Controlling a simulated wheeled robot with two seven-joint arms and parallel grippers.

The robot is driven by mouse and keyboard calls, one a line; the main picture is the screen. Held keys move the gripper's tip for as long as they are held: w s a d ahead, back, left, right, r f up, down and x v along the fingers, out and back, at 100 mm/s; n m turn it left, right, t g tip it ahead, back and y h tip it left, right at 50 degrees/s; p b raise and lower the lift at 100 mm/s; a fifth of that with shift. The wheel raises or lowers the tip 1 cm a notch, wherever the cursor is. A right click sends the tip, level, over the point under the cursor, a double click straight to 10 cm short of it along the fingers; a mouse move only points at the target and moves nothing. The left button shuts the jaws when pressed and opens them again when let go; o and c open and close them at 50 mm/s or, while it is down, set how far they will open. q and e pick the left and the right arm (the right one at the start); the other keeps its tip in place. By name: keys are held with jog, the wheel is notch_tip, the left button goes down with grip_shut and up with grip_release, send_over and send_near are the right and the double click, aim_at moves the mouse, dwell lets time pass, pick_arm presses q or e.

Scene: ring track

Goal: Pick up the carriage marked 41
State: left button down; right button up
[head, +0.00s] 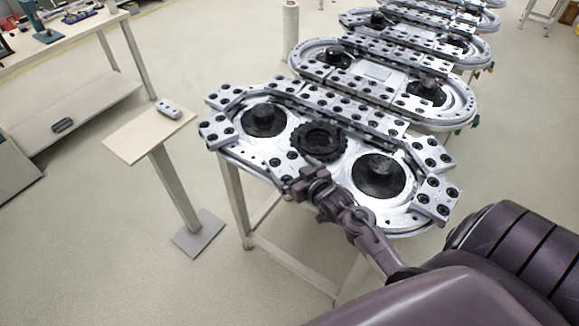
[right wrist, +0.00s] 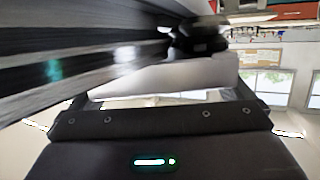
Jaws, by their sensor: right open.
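The ring track (head: 318,143) is an oval metal table with several light carriages, each with black round pads, around its rim. No number is readable, so I cannot tell which carriage is marked 41. A single carriage (head: 169,108) lies apart on the small stand at left. My right gripper (head: 287,187) is open at the front edge of the track, close to the front carriages; I cannot tell whether it touches any. In the right wrist view, the blurred track edge (right wrist: 70,60) fills the upper left. No carriage shows clearly between the fingers. My left gripper is out of view.
The small stand (head: 135,139) has a flat top and a foot on the floor. More oval tracks (head: 375,72) stand in a row behind. A workbench (head: 75,45) stands at upper left. Floor (head: 120,215) is clear around the stand.

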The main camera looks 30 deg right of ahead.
jog(key=shift+w+f, duration=0.15)
jog(key=shift+w, duration=0.2)
jog(key=c, duration=1.4)
jog(key=shift+w+r, duration=0.1)
jog(key=shift+r, duration=0.1)
jog(key=shift+c, duration=0.8)
